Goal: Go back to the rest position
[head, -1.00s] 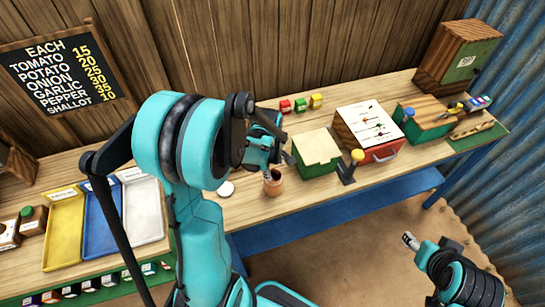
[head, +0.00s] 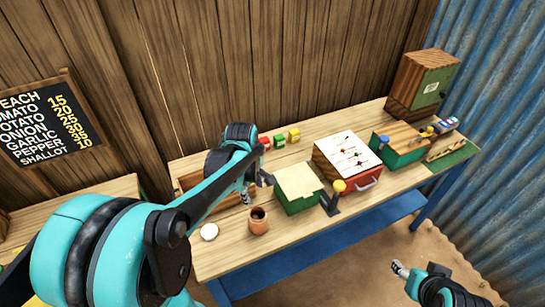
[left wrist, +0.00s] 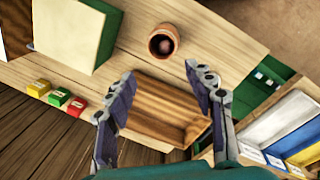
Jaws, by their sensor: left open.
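My left gripper (head: 256,190) reaches over the table from the left in the head view. It also shows in the left wrist view (left wrist: 160,82), with its two fingers spread apart and nothing between them. It hangs above an open brown wooden tray (left wrist: 160,112), near the terracotta pot (head: 258,222) and the green box with a pale top (head: 297,187). My right gripper (head: 399,268) is at the lower right of the head view, low in front of the table and away from the things on it. Its finger opening is too small to tell.
Red, green and yellow blocks (head: 280,140) stand at the back. A red-drawered box (head: 347,160), a yellow-knobbed lever (head: 333,197), a green box (head: 397,145) and a wooden cabinet (head: 422,85) stand to the right. The ground before the table is open.

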